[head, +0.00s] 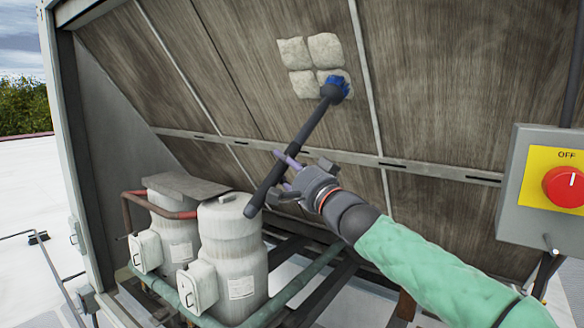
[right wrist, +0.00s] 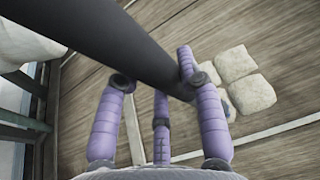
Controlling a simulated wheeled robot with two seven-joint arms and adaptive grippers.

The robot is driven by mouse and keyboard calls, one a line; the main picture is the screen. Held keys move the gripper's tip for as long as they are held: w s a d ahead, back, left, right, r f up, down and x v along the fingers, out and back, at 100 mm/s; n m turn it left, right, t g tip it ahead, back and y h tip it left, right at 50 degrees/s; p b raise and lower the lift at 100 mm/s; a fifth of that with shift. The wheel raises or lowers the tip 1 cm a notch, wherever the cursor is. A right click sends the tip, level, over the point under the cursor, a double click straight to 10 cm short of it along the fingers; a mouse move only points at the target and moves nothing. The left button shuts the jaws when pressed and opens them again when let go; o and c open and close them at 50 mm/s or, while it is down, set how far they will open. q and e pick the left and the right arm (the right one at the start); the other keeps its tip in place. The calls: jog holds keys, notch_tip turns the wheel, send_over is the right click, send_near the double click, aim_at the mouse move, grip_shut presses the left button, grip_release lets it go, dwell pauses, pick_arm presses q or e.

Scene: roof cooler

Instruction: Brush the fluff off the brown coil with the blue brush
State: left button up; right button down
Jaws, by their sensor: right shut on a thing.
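The brown coil (head: 225,75) is a large slanted panel with pale metal strips across it. Several pale fluff pads (head: 323,50) sit together on its upper middle; they also show in the right wrist view (right wrist: 236,64). My right gripper (head: 284,172) is shut on the dark handle of the brush (head: 305,130). The handle slants up to the blue bristles (head: 339,84), which overlap the lower right pad in the head view; I cannot tell if they press on it. In the right wrist view the purple fingers wrap the dark handle (right wrist: 95,40). My left gripper is not in view.
Two pale compressor tanks (head: 230,250) with red and green pipes stand below the coil at the lower left. A grey box with a red knob (head: 563,187) marked OFF is at the right edge. A metal frame post (head: 70,170) stands at the left.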

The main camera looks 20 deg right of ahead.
jog(key=w+a, duration=0.4)
jog(key=w, duration=0.1)
jog(key=shift+w+a, duration=0.25)
jog(key=shift+w, duration=0.1)
dwell(0.5)
jog(key=shift+r, duration=0.1)
jog(key=w+a, duration=0.4)
jog(key=w, duration=0.1)
jog(key=shift+w+a, duration=0.25)
jog(key=shift+w, duration=0.1)
dwell(0.6)
jog(key=shift+d, duration=0.1)
jog(key=s+d, duration=0.5)
jog(key=s, duration=0.2)
jog(key=shift+s+d, duration=0.3)
jog(key=shift+d, duration=0.1)
dwell(0.7)
